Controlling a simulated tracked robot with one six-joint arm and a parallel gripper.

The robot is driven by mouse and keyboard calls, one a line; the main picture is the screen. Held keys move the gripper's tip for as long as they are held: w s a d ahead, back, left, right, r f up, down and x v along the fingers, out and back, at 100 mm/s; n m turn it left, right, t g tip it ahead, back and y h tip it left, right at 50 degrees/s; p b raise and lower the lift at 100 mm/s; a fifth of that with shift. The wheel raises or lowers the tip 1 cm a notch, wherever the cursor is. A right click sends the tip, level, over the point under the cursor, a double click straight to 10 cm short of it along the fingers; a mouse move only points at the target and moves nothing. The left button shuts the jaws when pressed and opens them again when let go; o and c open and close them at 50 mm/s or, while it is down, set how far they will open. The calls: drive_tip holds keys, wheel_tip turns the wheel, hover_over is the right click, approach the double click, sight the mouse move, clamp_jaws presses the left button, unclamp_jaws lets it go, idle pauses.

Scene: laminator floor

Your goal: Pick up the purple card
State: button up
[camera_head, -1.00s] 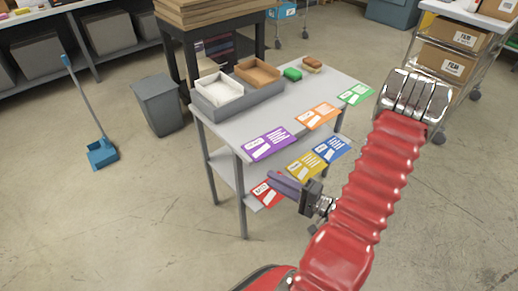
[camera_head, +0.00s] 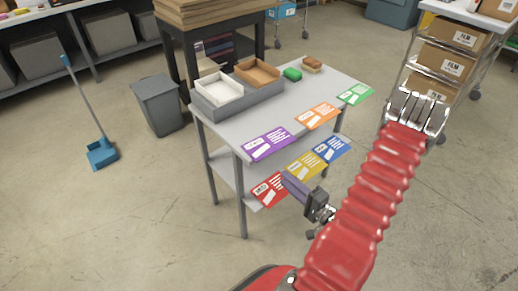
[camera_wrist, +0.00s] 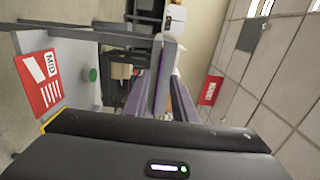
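The purple card (camera_head: 268,144) lies flat on the upper shelf of the grey cart (camera_head: 232,128), at its near edge, and seems to stick out slightly past it. In the wrist view a thin purple strip (camera_wrist: 158,68), probably this card edge-on, runs along the shelf board. My gripper (camera_head: 288,180) is in front of the cart, below and to the right of the purple card, near the lower cards. In the wrist view my gripper (camera_wrist: 157,88) is open, its two fingers apart, with the shelf board appearing between them. It holds nothing that I see.
Orange (camera_head: 318,115) and green (camera_head: 355,94) cards share the upper edge. Red (camera_head: 268,190), yellow (camera_head: 305,165) and blue (camera_head: 332,148) cards lie on the lower shelf. A grey tray (camera_head: 236,98) with two boxes stands behind. Floor in front is clear.

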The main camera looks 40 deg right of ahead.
approach(260, 156)
drive_tip(key=shift+w+f, duration=0.3)
drive_tip(key=shift+w, duration=0.45)
drive_tip(key=shift+w, duration=0.1)
drive_tip(key=w, duration=0.5)
drive_tip(key=shift+r, duration=0.15)
drive_tip(key=shift+c, duration=0.6)
clamp_jaws()
